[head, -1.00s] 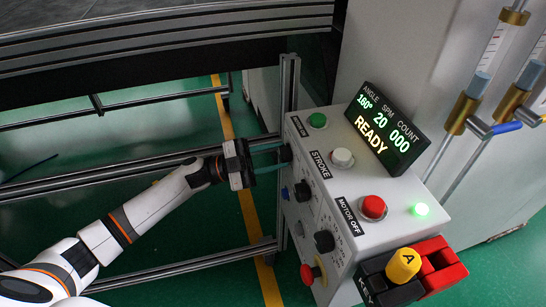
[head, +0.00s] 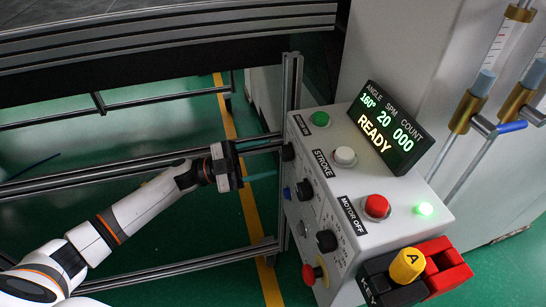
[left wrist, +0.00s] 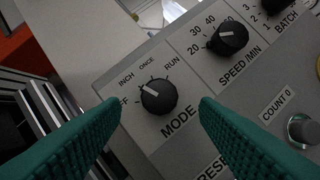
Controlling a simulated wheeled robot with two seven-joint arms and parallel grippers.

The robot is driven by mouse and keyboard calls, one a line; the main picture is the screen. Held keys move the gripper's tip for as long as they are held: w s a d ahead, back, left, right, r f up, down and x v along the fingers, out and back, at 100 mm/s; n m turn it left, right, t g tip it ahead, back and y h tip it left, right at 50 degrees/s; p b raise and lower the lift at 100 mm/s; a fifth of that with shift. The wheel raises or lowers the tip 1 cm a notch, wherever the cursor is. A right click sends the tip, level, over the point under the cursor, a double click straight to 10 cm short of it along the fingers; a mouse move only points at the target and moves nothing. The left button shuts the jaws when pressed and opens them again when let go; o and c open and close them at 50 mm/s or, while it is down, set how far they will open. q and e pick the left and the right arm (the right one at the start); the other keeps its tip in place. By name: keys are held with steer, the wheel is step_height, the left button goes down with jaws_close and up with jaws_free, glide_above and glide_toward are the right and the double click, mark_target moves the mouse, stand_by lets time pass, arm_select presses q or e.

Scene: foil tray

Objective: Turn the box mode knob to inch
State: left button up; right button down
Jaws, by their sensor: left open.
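The box mode knob (left wrist: 158,97) is a round black knob on the box's side panel, above the MODE label. Its white line points up and left, toward the INCH mark; OFF is partly hidden by a finger. In the head view the knob (head: 288,152) shows edge-on at the panel's upper left. My left gripper (head: 276,159) is open, with its teal fingers reaching toward the knob. In the left wrist view its fingertips (left wrist: 160,106) are spread on either side of the knob, with clear gaps and no contact visible. My right gripper is not in view.
The SPEED/MIN knob (left wrist: 229,38) sits beside the mode knob. The grey control box (head: 335,185) carries top buttons, a READY display (head: 390,127) and a yellow key knob (head: 407,265). Metal frame rails (head: 150,260) lie below and behind my left arm.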

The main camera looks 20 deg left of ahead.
arm_select(q)
steer(key=b+v, duration=0.1)
steer(key=v, duration=0.7)
steer(key=shift+a, duration=0.35)
steer(key=shift+f, duration=0.2)
